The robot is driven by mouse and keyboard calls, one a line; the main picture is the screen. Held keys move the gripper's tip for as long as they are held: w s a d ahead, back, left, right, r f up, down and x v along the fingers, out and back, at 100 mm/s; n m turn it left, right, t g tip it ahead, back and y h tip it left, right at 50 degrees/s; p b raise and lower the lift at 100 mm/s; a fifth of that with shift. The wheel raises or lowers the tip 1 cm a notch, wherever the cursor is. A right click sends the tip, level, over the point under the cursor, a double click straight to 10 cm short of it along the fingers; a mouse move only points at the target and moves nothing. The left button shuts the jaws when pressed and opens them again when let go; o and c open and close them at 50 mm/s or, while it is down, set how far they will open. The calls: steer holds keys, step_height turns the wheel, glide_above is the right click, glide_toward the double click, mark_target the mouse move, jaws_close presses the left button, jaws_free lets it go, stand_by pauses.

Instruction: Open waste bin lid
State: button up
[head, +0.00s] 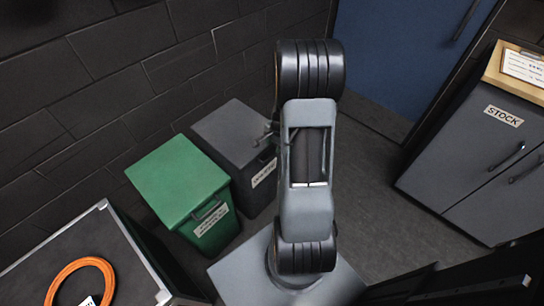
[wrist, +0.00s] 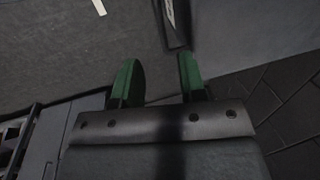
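Two lidded bins stand by the wall in the head view: a green bin (head: 178,180) in front and a dark grey bin (head: 232,132) behind it. Both lids look shut. Each has a handle and a pale label on its front; I cannot read which is the waste bin. My gripper (wrist: 158,82) shows in the wrist view with two green fingers apart and nothing between them. In the head view my arm hides part of the grey bin's right side.
A black case (head: 125,250) with an orange cable ring (head: 80,272) is at the lower left. A grey STOCK cabinet (head: 470,150) stands at the right, with a blue door (head: 400,50) at the back. Floor (head: 375,200) is clear between bins and cabinet.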

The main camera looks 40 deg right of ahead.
mark_target(272, 156)
steer(key=f, duration=0.2)
steer(key=w+f+b, duration=0.1)
steer(key=f, duration=0.5)
steer(key=shift+w+a+f+b, duration=0.15)
steer(key=shift+w+f+b, duration=0.05)
steer(key=shift+w+b, duration=0.1)
steer(key=shift+c, duration=0.3)
jaws_close()
